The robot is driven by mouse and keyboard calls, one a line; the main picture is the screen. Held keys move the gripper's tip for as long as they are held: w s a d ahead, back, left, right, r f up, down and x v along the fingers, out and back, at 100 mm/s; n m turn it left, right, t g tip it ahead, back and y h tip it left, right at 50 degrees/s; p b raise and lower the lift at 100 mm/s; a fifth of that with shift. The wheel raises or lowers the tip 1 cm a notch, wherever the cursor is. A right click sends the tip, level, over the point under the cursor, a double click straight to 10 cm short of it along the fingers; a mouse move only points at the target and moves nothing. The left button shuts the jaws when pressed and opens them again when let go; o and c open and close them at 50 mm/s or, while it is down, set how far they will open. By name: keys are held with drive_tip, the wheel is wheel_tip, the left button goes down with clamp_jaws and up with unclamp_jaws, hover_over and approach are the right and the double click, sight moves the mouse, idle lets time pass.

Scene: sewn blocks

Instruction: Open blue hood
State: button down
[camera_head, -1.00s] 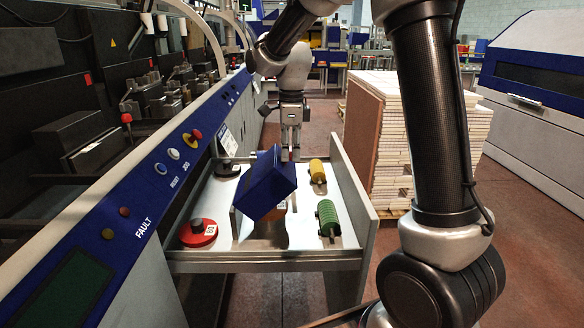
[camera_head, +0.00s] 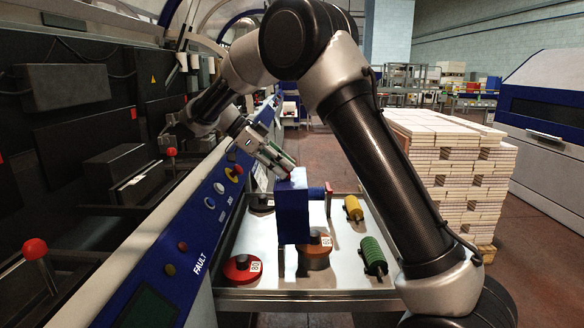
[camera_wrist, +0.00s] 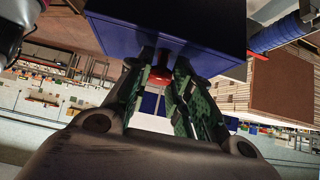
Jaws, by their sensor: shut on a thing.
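The blue hood (camera_head: 292,212) is a box-like cover standing steeply upright over the white tray. My gripper (camera_head: 284,170) reaches down from the upper left to the hood's top. In the wrist view my gripper (camera_wrist: 163,92) is shut on a small red knob (camera_wrist: 157,76) at the edge of the blue hood (camera_wrist: 150,30). The hood fills the upper middle of that view and hides what lies behind it.
The white tray (camera_head: 345,282) also holds a red disc (camera_head: 242,268), a yellow roll (camera_head: 353,208) and a green roll (camera_head: 373,256). The machine's blue control panel (camera_head: 160,262) runs along the left. A stack of boards (camera_head: 455,170) stands at the right.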

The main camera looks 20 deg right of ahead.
drive_tip(key=shift+w+a+f+h, duration=0.1)
drive_tip(key=shift+w+a+h, duration=0.15)
drive_tip(key=shift+a, duration=0.35)
drive_tip(key=shift+w+a+h, duration=0.1)
drive_tip(key=shift+a+h, duration=0.25)
drive_tip(key=shift+a, duration=0.2)
drive_tip(key=c, duration=1.2)
unclamp_jaws()
drive_tip(key=v, duration=0.7)
drive_tip(key=shift+w+a, duration=0.15)
drive_tip(key=shift+a, duration=0.05)
drive_tip(key=shift+d, duration=0.1)
